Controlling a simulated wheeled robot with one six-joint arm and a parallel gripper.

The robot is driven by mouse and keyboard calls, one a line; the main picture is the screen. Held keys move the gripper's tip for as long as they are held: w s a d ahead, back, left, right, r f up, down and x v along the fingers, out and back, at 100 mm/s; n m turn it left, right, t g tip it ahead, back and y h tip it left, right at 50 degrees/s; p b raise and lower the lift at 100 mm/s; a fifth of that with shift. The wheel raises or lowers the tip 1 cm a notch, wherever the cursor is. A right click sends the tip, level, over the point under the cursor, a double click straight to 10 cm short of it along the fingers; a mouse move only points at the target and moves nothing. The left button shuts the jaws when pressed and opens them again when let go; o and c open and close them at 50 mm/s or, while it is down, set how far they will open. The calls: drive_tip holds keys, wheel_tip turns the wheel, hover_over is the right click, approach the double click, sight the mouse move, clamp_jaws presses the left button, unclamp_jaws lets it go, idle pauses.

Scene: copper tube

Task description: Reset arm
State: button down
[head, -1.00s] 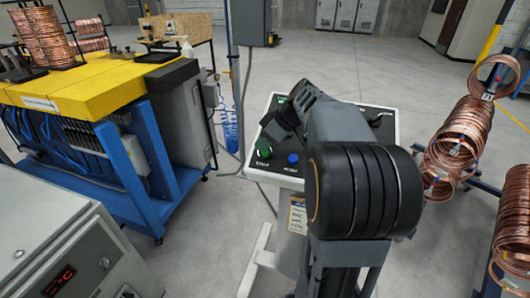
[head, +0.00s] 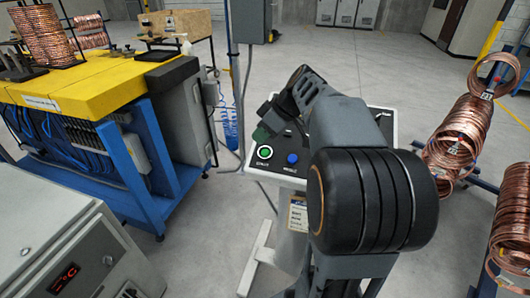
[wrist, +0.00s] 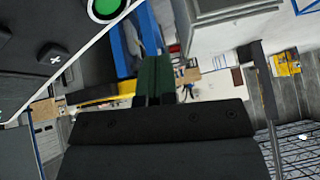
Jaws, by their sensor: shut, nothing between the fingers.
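My gripper (head: 262,131) is shut and empty. In the head view it is just above the far left part of the control panel (head: 322,158), beyond the green button (head: 264,152) and apart from it as far as I can tell. In the wrist view its dark green fingers (wrist: 153,78) are together, and the green button (wrist: 104,8) shows at the top edge. A blue button (head: 292,158) sits right of the green one. My bent arm hides much of the panel's right side.
A yellow-topped blue machine (head: 95,85) stands at the left. A grey cabinet (head: 70,245) with a red display is at the near left. Copper tube coils (head: 460,135) hang on a blue rack at the right. Open floor lies at the back and between the machine and the panel.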

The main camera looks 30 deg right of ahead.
idle(0.4)
drive_tip(key=f+m, duration=0.1)
drive_tip(key=m, duration=0.1)
drive_tip(key=s+d+f+m+h, duration=0.1)
drive_tip(key=f+m, duration=0.2)
drive_tip(key=m, duration=0.1)
drive_tip(key=shift+s+d+f+h, duration=0.15)
drive_tip(key=shift+s+d+h, duration=0.1)
drive_tip(key=shift+d+h, duration=0.15)
drive_tip(key=shift+s+a+f+m+g+h, duration=0.2)
drive_tip(key=shift+s+f+m, duration=0.25)
drive_tip(key=shift+s+m, duration=0.05)
drive_tip(key=shift+s+a+f+m+g+h, duration=0.15)
drive_tip(key=shift+s+f+m+g+h, duration=0.05)
drive_tip(key=shift+s+f+m, duration=0.3)
drive_tip(key=s+a+f+h, duration=0.3)
drive_tip(key=s+a+f, duration=0.1)
drive_tip(key=s+a, duration=0.5)
drive_tip(key=shift+s+a+m+t, duration=0.25)
drive_tip(key=shift+s+m+t, duration=0.15)
drive_tip(key=shift+s, duration=0.65)
